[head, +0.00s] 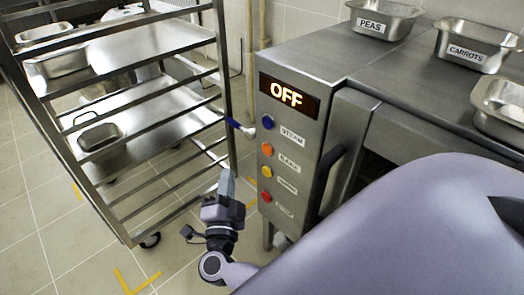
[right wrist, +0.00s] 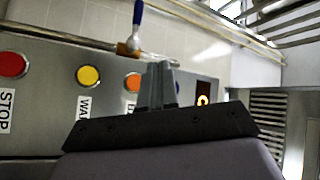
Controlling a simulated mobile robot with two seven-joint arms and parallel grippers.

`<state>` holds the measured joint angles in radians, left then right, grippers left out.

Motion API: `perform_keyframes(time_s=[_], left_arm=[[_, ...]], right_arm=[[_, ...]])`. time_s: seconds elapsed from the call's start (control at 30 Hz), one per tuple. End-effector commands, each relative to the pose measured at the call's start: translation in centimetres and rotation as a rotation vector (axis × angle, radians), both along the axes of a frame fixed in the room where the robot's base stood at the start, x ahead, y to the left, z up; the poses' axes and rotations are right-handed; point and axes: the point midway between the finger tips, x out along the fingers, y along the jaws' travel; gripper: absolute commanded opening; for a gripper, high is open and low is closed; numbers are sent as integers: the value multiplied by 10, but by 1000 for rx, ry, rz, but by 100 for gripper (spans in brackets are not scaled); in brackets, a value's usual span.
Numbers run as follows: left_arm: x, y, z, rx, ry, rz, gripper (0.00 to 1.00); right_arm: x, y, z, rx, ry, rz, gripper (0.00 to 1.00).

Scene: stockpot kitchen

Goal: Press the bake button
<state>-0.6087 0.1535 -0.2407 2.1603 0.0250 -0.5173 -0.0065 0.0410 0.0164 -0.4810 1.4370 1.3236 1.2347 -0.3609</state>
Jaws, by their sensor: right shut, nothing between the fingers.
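The orange button (head: 267,149) is on the oven's front control panel, beside a label that seems to read BAKE. It is second from the top, below the blue STEAM button (head: 268,122) and above a yellow button (head: 266,170). The display (head: 289,96) reads OFF. My right gripper (head: 228,176) is shut and empty, left of the panel and apart from it in the head view. In the right wrist view its fingers (right wrist: 160,70) partly cover the orange button (right wrist: 132,82). My left gripper is not in view.
A red button (head: 265,197) is lowest on the panel. A metal rack (head: 130,45) stands at the left. A blue-handled valve (head: 240,128) sticks out beside the panel. The oven door handle (head: 330,175) is right of the buttons. Pans, including PEAS (head: 383,18), stand on top.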

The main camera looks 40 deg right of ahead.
Motion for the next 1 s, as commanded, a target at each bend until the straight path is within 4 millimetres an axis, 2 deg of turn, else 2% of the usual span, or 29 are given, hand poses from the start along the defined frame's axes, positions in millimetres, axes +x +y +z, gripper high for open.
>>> perform_keyframes(time_s=[0.27, 0.7, 1.0], left_arm=[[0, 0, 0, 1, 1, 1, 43], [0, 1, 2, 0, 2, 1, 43], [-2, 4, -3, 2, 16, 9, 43]], right_arm=[[1, -12, 0, -3, 0, 1, 0], [5, -70, 1, -3, 0, 1, 0], [7, -87, 0, -2, 0, 2, 0]])
